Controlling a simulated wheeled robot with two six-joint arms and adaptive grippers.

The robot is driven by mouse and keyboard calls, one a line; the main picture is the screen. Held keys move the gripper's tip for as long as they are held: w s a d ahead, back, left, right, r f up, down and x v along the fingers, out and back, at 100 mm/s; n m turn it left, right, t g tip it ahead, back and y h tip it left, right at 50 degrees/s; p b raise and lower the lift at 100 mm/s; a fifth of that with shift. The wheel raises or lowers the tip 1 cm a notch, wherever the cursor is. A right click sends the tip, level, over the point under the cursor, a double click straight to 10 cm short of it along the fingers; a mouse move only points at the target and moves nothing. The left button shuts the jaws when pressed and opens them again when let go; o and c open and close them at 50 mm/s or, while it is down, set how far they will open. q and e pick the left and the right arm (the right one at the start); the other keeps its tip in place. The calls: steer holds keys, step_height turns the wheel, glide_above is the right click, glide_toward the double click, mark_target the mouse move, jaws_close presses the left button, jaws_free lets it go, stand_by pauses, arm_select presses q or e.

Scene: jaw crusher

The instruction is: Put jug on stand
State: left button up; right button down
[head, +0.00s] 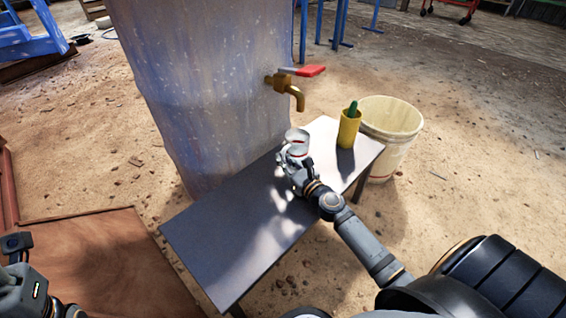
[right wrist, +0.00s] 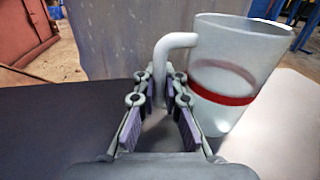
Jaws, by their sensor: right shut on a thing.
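The jug (head: 297,137) is a whitish, see-through cup with a red band and a side handle. It is upright at the far part of the grey stand (head: 225,235), below the tap. I cannot tell whether its base touches the top. My right gripper (head: 291,165) is shut on the jug's handle, and the jug body is to the right of the fingers in the right wrist view (right wrist: 226,75). My left gripper (head: 18,262) is at the lower left edge, partly cut off, away from the jug.
A brass tap (head: 291,90) with a red lever (head: 308,70) sticks out of a large blue-grey barrel (head: 200,90). A yellow cup (head: 348,130) with a green item stands right of the jug. A white bucket (head: 390,145) is behind it. The stand's near half is clear.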

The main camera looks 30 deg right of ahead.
steer(key=c, duration=1.9)
jaws_free()
steer(key=shift+f, duration=0.15)
steer(key=o, duration=0.5)
steer(key=shift+c, duration=0.2)
